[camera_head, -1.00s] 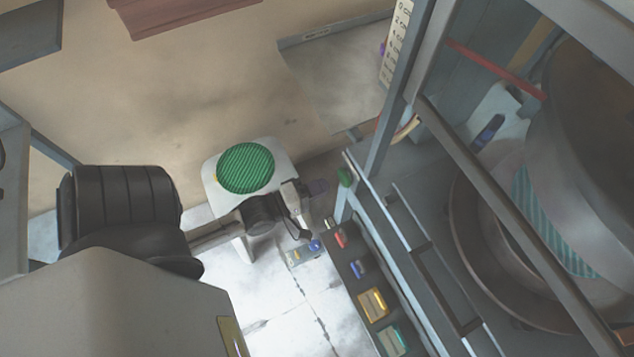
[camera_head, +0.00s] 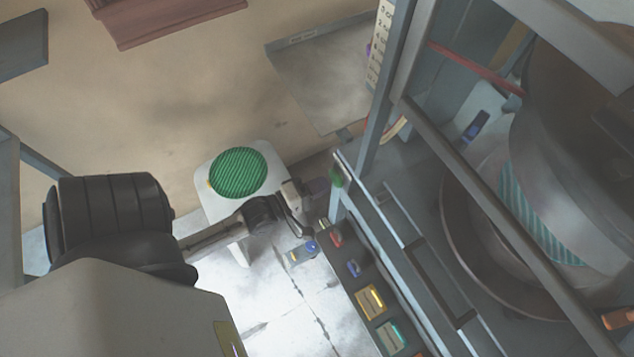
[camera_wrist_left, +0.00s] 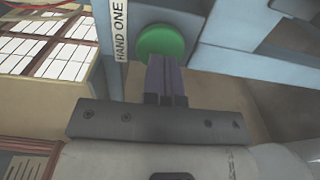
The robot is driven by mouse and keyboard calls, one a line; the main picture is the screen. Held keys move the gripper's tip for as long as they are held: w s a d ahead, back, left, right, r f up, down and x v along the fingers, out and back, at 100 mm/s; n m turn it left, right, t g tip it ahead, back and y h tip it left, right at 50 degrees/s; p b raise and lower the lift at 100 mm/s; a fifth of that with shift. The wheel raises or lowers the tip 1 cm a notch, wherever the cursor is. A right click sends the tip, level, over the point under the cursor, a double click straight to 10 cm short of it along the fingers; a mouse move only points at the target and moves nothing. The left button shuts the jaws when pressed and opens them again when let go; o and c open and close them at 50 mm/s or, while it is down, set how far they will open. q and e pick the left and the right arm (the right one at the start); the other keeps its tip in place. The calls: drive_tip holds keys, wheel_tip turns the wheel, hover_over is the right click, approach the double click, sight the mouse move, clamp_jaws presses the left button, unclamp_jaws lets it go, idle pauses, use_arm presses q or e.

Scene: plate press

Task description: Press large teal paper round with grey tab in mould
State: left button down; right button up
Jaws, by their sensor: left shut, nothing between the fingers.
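A teal striped round (camera_head: 537,215) lies in the metal mould (camera_head: 462,255) of the press at the right. A frame bar crosses in front, part of the round is hidden, and I see no grey tab. My left gripper (camera_head: 318,187) is shut and empty, close beside a green button (camera_head: 337,177) on the press frame. In the left wrist view the shut fingers (camera_wrist_left: 166,72) point at the green button (camera_wrist_left: 161,41) and overlap its lower edge. I cannot tell whether they touch. My right gripper is not in view.
A green striped round (camera_head: 238,172) with a small yellow tab lies on a white stool (camera_head: 205,158) by my left forearm. A panel with several coloured items (camera_head: 370,301) runs along the press front. A "HAND ONE" label (camera_wrist_left: 120,31) is beside the button.

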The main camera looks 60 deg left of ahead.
use_arm(q)
drive_tip(key=shift+w+p, duration=0.35)
drive_tip(key=shift+w, duration=0.55)
drive_tip(key=shift+s+p, duration=0.2)
drive_tip(key=shift+p, duration=0.25)
idle(0.4)
